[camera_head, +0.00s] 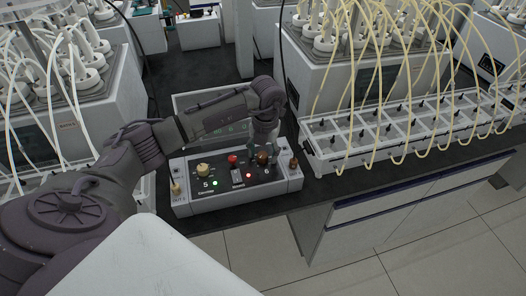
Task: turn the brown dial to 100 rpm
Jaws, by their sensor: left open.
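The control box (220,197) stands on the dark bench in the middle of the camera_head view. The brown dial (263,158) is on the right part of its sloped panel. A yellowish dial (203,169) is on the left part, and a red knob (232,159) is between them. My left gripper (262,149) points down right at the brown dial, open, with its fingers close around or beside it; contact cannot be told. The dial's scale is too small to read and partly hidden by the gripper. My right gripper is not in view.
A grey device with a display (190,102) stands behind the box, partly covered by my arm. A white rack (345,150) with yellow tubes is close on the right. Tubed reactors (75,75) stand at left. Floor in front is clear.

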